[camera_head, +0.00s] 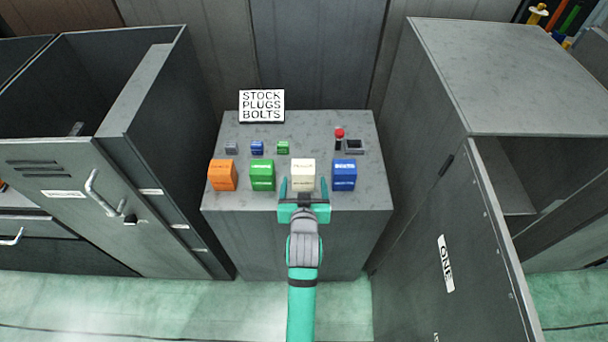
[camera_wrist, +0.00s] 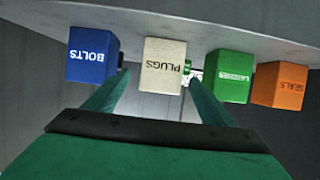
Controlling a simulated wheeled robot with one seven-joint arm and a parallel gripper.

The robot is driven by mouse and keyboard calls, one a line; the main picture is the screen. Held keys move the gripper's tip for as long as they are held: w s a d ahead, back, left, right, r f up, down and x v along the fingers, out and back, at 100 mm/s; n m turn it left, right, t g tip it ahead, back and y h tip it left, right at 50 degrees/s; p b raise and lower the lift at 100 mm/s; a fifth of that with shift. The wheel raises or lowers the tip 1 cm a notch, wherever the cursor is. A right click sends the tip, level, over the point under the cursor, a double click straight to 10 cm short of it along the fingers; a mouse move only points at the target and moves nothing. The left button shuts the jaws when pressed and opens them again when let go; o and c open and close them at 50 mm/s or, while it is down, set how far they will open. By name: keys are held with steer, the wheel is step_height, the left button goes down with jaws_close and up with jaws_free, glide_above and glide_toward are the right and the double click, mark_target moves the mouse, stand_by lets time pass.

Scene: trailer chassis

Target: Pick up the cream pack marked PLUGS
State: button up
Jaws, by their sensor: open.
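The cream pack (camera_head: 303,172) stands near the front edge of the grey bench, between the green pack and the blue pack. In the wrist view the cream pack (camera_wrist: 163,66) shows the word PLUGS upside down. My teal gripper (camera_head: 303,184) is open, with one finger to each side of the cream pack's front. In the wrist view the open fingers (camera_wrist: 157,78) flank the pack with gaps on both sides. How far they reach along it I cannot tell. Nothing is held.
An orange SEALS pack (camera_head: 222,175), green pack (camera_head: 262,175) and blue BOLTS pack (camera_head: 344,175) share the front row. Small blocks (camera_head: 257,148), a red-topped item (camera_head: 339,138) and a STOCK PLUGS BOLTS sign (camera_head: 262,106) stand behind. Cabinets flank the bench (camera_head: 300,240).

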mark_target(303, 179)
steer(key=x, duration=0.4)
steer(key=shift+a, duration=0.1)
steer(key=shift+w+a+f, duration=0.15)
steer(key=shift+w+f, duration=0.05)
steer(key=shift+w, duration=0.25)
steer(key=shift+x, duration=2.6)
steer(key=shift+w, duration=0.1)
steer(key=c, duration=1.3)
steer(key=shift+c, duration=0.2)
